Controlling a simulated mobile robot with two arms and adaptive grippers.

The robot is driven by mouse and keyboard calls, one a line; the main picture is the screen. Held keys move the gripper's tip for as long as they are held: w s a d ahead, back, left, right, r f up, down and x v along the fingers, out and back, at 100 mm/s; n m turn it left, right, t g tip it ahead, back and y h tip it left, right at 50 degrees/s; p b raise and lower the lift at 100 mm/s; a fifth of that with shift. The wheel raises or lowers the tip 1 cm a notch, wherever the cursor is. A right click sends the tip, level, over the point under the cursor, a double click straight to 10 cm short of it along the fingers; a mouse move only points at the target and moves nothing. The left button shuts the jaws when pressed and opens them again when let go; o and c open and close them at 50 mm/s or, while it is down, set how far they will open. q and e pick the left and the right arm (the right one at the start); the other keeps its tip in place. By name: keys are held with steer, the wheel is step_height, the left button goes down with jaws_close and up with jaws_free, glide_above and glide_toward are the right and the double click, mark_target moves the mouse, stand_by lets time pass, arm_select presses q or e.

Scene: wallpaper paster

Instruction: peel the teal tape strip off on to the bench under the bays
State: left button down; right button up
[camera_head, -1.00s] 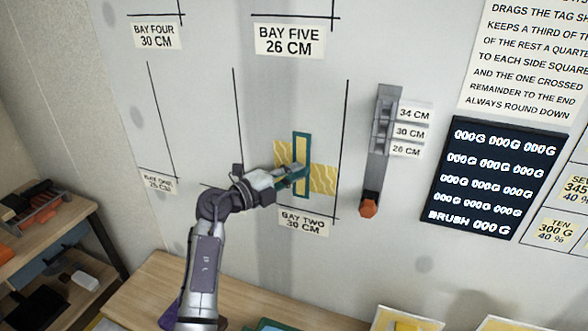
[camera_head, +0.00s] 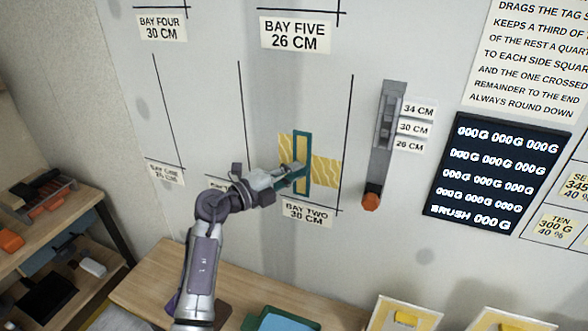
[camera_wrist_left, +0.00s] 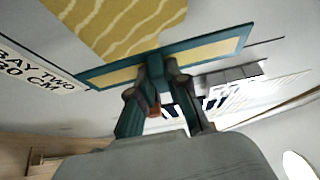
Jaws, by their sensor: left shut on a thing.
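The teal tape strip (camera_head: 307,140) is an upright band with a teal border and a yellow middle, in front of a yellow wavy-patterned paper piece (camera_head: 326,171) in the bay above the BAY TWO label (camera_head: 307,212). My left gripper (camera_head: 298,170) is shut on the strip's left side near mid-height. In the left wrist view, the strip (camera_wrist_left: 215,50) runs across the fingertips (camera_wrist_left: 158,72), with the patterned paper (camera_wrist_left: 120,22) behind it. I cannot tell whether any part of the strip still touches the paper. My right gripper is not in view.
A grey holder with an orange end (camera_head: 371,201) hangs right of the strip. A shelf unit (camera_head: 75,195) stands at left.

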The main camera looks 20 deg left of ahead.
arm_select(q)
steer(key=shift+s, duration=0.1)
steer(key=shift+s+r+p, duration=0.1)
steer(key=shift+s+p, duration=0.75)
steer(key=shift+s, duration=0.1)
steer(key=s+p, duration=0.2)
steer(key=s, duration=0.3)
steer(key=shift+a, duration=0.15)
